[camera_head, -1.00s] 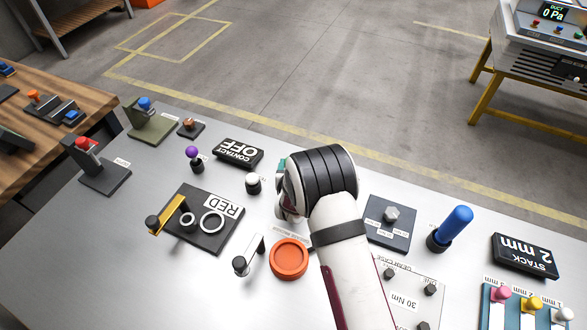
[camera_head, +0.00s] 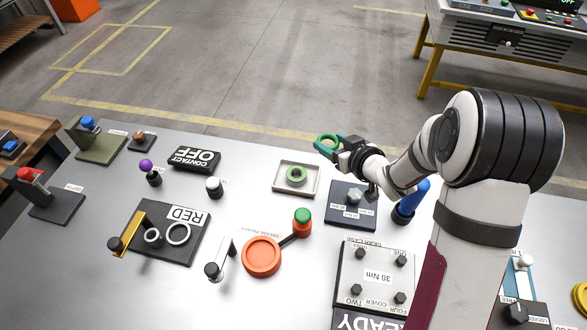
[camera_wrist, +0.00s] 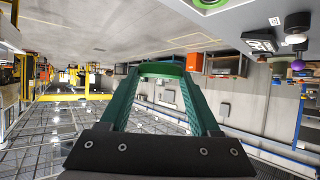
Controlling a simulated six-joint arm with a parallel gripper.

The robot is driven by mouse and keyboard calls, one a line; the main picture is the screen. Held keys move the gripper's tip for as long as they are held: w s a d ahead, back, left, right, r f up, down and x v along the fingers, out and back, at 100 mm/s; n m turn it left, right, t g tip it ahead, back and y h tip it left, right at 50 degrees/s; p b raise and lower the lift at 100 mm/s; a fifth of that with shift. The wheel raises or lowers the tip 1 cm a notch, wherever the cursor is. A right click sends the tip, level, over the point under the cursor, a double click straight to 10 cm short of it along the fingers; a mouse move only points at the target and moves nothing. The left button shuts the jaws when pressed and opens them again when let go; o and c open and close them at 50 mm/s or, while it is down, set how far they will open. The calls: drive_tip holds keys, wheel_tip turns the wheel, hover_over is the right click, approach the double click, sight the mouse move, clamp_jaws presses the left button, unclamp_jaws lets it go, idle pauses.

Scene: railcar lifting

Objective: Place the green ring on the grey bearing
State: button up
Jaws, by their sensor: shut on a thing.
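My gripper (camera_head: 329,147) is at the far edge of the bench, raised, with its fingers shut on a green ring (camera_head: 327,141). In the wrist view the green fingers (camera_wrist: 162,95) reach forward and a green band spans their tips. Another green ring (camera_head: 296,175) lies in a square pale tray (camera_head: 280,190), to the lower left of my gripper. I cannot tell which part is the grey bearing.
An orange disc (camera_head: 261,256) and a green-topped orange post (camera_head: 302,219) stand below the tray. A dark plate with a hex nut (camera_head: 352,197) and a blue handle (camera_head: 414,198) are right of it. The 30 Nm cover plate (camera_head: 378,278) lies nearer.

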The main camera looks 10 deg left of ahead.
drive_tip(key=s+d+n+g+y, duration=0.1)
drive_tip(key=s+d, duration=0.2)
drive_tip(key=d, duration=0.1)
hover_over(300, 179)
drive_tip(key=shift+n, duration=0.3)
wheel_tip(300, 179, down, 7)
drive_tip(key=shift+d+f, duration=0.1)
wheel_tip(300, 179, down, 3)
drive_tip(key=shift+f, duration=0.5)
drive_tip(key=shift+f, duration=0.15)
drive_tip(key=o, duration=1.3)
